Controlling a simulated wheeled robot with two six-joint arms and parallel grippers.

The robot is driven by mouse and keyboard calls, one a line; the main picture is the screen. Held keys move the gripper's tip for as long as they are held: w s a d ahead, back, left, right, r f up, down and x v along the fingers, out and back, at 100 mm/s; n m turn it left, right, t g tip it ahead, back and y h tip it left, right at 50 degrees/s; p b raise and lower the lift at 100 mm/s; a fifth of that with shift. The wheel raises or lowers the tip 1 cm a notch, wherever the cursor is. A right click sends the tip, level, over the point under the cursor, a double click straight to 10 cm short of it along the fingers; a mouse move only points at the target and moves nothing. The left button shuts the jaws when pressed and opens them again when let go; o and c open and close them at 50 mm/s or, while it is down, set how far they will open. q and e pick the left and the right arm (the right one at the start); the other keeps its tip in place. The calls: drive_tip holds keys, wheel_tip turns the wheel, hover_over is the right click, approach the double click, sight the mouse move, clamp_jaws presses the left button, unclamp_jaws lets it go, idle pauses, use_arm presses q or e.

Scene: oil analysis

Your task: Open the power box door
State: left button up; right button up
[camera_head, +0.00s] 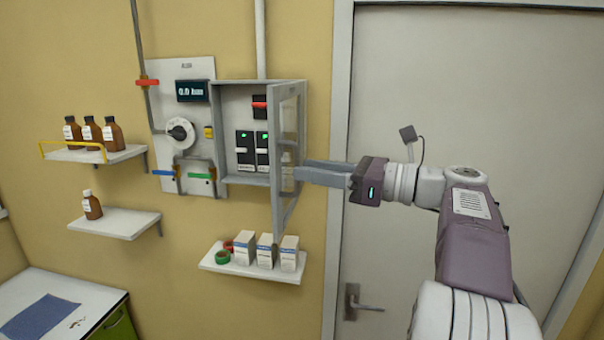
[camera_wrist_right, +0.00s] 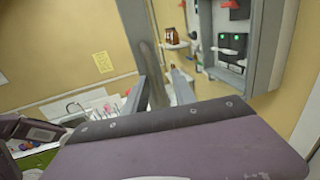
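The grey power box (camera_head: 230,88) is mounted on the wall in the head view, with its switches exposed. Its framed door (camera_head: 288,110) stands open at the box's right side, swung out from the wall. My right gripper (camera_head: 304,170) reaches in from the right, its grey fingertips at the door's middle height. They overlap the door in the picture; contact is unclear. In the right wrist view the fingers (camera_wrist_right: 160,90) show beside a grey upright part, and the box interior (camera_wrist_right: 229,45) shows at the upper right. Whether they clamp anything is unclear.
A panel with a dial (camera_head: 180,132) is left of the box. Shelves with brown bottles (camera_head: 113,133) are farther left. A shelf with small white boxes (camera_head: 265,250) is below the box. A large door (camera_head: 400,250) is behind my right arm.

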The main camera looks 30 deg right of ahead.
drive_tip(key=b+v, duration=0.1)
drive_tip(key=v, duration=0.5)
drive_tip(key=shift+s+d, duration=0.15)
drive_tip(key=shift+s, duration=0.25)
